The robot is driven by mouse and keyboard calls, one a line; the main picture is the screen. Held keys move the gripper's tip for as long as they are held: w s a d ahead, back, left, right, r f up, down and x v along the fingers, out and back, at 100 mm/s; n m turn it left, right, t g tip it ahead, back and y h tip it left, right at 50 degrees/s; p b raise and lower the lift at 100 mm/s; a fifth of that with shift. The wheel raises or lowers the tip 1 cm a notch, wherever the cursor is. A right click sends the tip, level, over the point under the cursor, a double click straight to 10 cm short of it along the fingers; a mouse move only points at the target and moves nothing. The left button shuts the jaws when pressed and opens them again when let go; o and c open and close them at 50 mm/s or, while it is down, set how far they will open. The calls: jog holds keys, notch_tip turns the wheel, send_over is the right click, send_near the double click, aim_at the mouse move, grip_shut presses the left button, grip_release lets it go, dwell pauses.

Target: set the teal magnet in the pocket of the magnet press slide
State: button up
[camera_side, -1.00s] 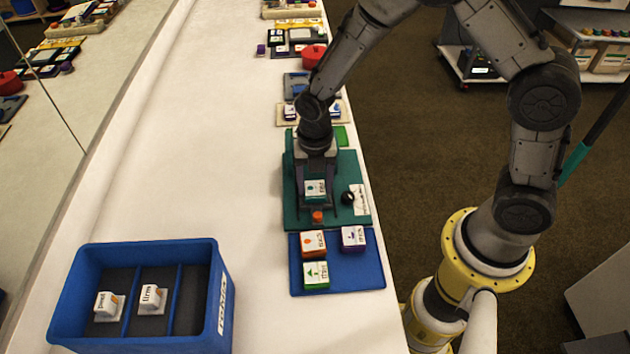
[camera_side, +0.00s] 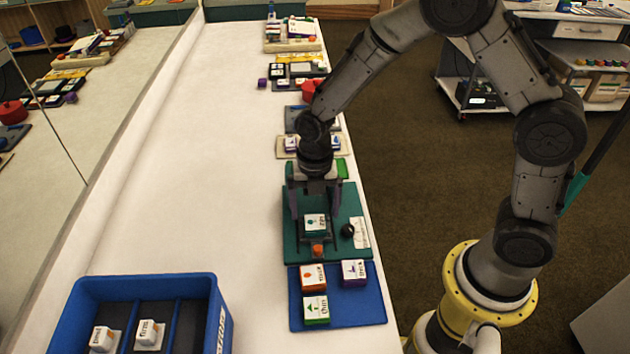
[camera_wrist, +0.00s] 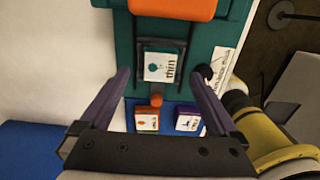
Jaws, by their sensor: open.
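The teal magnet (camera_side: 315,222) is a small block with a white top, a teal mark and the word "thin". It lies between the dark rails of the slide on the green magnet press (camera_side: 291,235), and seems to be in the pocket; its exact seating is hard to tell. The wrist view shows the magnet (camera_wrist: 160,66) in front of the orange press part (camera_wrist: 172,8). My gripper (camera_wrist: 160,78) is open and empty, its fingers spread wide either side of the magnet and apart from it. In the side view my gripper (camera_side: 315,205) is above the press.
An orange knob (camera_side: 317,250) and black ball knob (camera_side: 347,230) are near the slide. A blue mat (camera_side: 345,309) holds orange, purple and green magnets. A blue divided bin (camera_side: 219,310) with two white-topped blocks stands left. White table between is clear.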

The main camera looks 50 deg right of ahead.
notch_tip(320, 180, up, 11)
dwell(0.3)
jog(key=s+d+r+m+t, duration=0.45)
jog(key=s+r+m, duration=0.2)
jog(key=r, duration=0.65)
jog(key=s+d+f+m+t, duration=0.1)
jog(key=s+d+f+m, duration=0.1)
jog(key=s+m, duration=1.1)
jog(key=m, duration=0.7)
jog(key=shift+s+d, duration=0.2)
jog(key=shift+d, duration=0.2)
